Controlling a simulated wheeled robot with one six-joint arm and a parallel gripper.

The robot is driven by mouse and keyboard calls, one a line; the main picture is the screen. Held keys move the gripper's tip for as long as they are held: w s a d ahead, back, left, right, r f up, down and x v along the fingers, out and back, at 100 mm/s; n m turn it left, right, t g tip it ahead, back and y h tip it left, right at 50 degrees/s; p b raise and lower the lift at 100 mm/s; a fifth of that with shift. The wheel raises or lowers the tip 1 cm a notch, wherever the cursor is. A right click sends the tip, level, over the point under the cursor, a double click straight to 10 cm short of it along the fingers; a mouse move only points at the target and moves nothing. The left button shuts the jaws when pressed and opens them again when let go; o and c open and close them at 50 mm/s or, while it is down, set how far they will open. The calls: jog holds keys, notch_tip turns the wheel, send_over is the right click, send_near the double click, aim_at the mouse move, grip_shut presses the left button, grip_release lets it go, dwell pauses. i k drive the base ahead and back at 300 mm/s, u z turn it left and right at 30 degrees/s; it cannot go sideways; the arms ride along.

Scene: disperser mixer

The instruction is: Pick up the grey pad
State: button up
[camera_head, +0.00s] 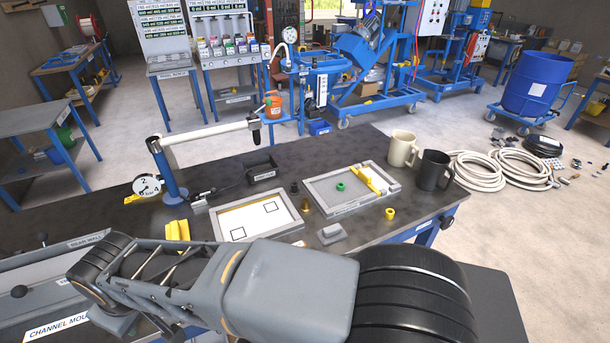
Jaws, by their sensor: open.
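A small grey pad (332,234) lies on the dark bench top, near the bench's front edge. It looks like a low block with a raised upper part. Nothing touches it. My arm crosses the foreground in front of the bench, and its upper edge passes just below the pad in the picture. My gripper's fingers do not show, so their distance from the pad cannot be told.
Left of the pad is a framed white tray (231,227); behind it is a grey tray (320,203) with a green ring (340,186) and yellow bar. A brass piece (305,205), yellow ring (389,213), black mug (433,171) and cream mug (401,148) stand nearby.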

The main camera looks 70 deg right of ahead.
aim_at(333, 234)
jog(key=z, duration=1.6)
jog(key=k, duration=0.45)
jog(key=z, duration=0.95)
jog(key=i, duration=0.5)
jog(key=z, duration=0.05)
